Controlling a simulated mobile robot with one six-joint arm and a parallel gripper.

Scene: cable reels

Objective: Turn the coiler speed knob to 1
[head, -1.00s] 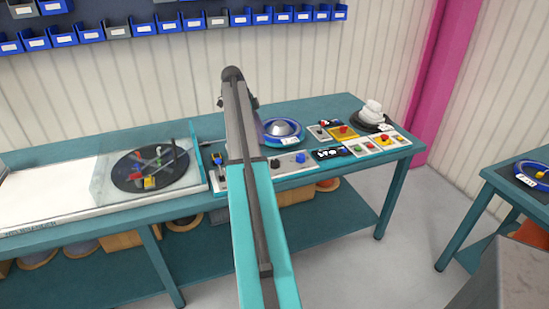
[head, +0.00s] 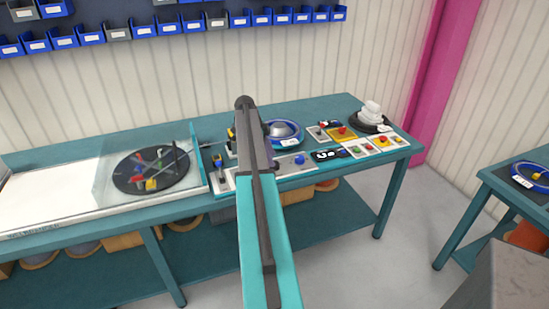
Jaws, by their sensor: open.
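A light panel (head: 285,165) near the bench's front edge carries a blue knob (head: 301,158). My arm covers the panel's left part. A small black display (head: 329,155) with white figures too small to read lies just right of it. Labels are too small to read, so I cannot tell which control is the coiler speed knob or where it points. A blue reel or coiler dish (head: 284,131) with a silver dome sits behind the panel, partly hidden. My arm reaches over the bench from the front; my gripper is hidden behind it.
Panels with red and yellow buttons (head: 341,132) stand at the right, below white stacked pieces (head: 371,110) on a dark disc. A clear-guarded turntable (head: 128,177) is at the left. Blue bins (head: 168,27) hang behind. Another bench (head: 500,188) stands at the right.

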